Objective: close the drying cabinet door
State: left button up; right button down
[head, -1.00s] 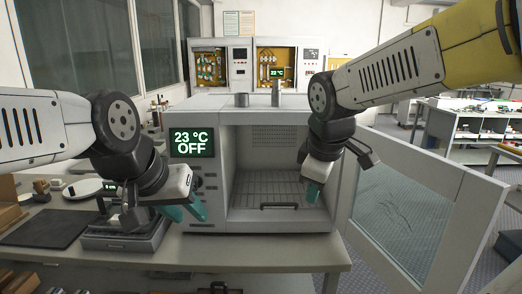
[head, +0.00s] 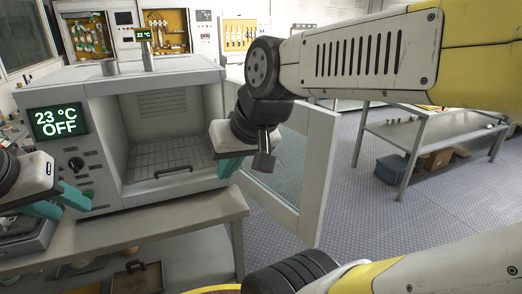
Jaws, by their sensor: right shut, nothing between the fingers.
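The grey drying cabinet (head: 104,88) stands on the bench in the left half of the head view, its display reading 23 °C OFF. Its door (head: 317,176), a grey frame around a glass pane (head: 285,165), stands open to the right of the cabinet. The chamber with its wire rack (head: 165,158) is exposed. My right gripper (head: 229,168) is shut and empty, at the right edge of the chamber opening and beside the inner side of the door; I cannot tell if it touches either. My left gripper (head: 60,203) is open and empty in front of the control panel.
The bench (head: 150,228) carries the cabinet, and its right end is close to the door. A scale (head: 25,245) sits at far left. Free floor (head: 385,215) lies right of the door, before a grey table (head: 425,128).

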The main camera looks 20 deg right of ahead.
aim_at(321, 126)
jog(key=k+l+u, duration=0.15)
jog(key=l, duration=0.25)
jog(key=k+l+u, duration=0.1)
jog(key=l, duration=0.3)
jog(key=k+l+u, duration=0.15)
jog(key=l, duration=0.2)
jog(key=k+l+u, duration=0.15)
jog(key=l+u, duration=0.2)
jog(key=l, duration=0.4)
jog(key=l+u, duration=0.15)
jog(key=l, duration=0.4)
jog(key=k+l+u, duration=0.2)
jog(key=l, duration=0.35)
jog(key=k+l+u, duration=0.3)
jog(key=l, duration=0.2)
jog(key=i, duration=0.05)
